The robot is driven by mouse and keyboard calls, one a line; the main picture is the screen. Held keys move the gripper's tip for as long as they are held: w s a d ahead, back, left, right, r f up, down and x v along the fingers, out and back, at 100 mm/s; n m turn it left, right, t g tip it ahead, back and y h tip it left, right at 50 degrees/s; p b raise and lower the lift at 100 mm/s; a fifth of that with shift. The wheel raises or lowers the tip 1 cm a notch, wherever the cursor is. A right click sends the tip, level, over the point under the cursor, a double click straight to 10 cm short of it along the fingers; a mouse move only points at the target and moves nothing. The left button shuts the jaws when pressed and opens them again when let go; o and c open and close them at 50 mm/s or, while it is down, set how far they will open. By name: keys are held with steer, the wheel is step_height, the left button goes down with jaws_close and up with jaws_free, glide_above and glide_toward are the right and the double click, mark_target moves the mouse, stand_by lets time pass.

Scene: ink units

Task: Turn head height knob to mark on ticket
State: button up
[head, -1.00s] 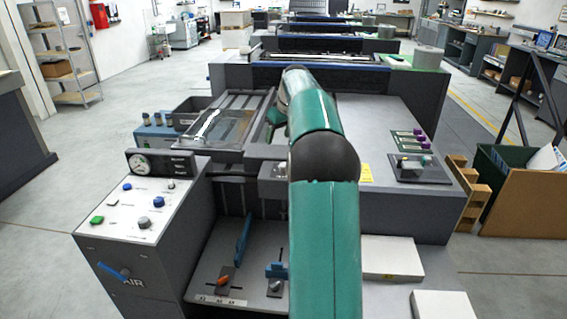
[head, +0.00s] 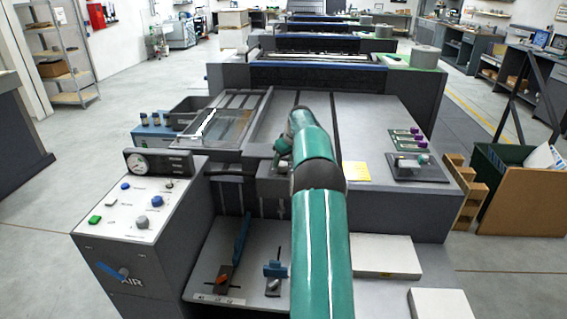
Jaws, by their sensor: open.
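My green arm reaches forward over the press's front. A dark part that appears to be my gripper (head: 284,146) shows at the left of the forearm, just above a grey housing on the machine head (head: 268,182). Its fingers are not distinct, and I see nothing held. A small pale fitting (head: 283,164) sits on that housing, close below the gripper; I cannot tell whether it is the head height knob or whether they touch. A yellow ticket (head: 356,172) lies on the machine's front edge, right of my arm. Its writing is too small to read.
White paper stacks (head: 385,256) lie at front right; blue-handled clamps (head: 275,270) stand on the lower shelf.

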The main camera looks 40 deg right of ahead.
steer(key=shift+x, duration=0.9)
steer(key=c, duration=1)
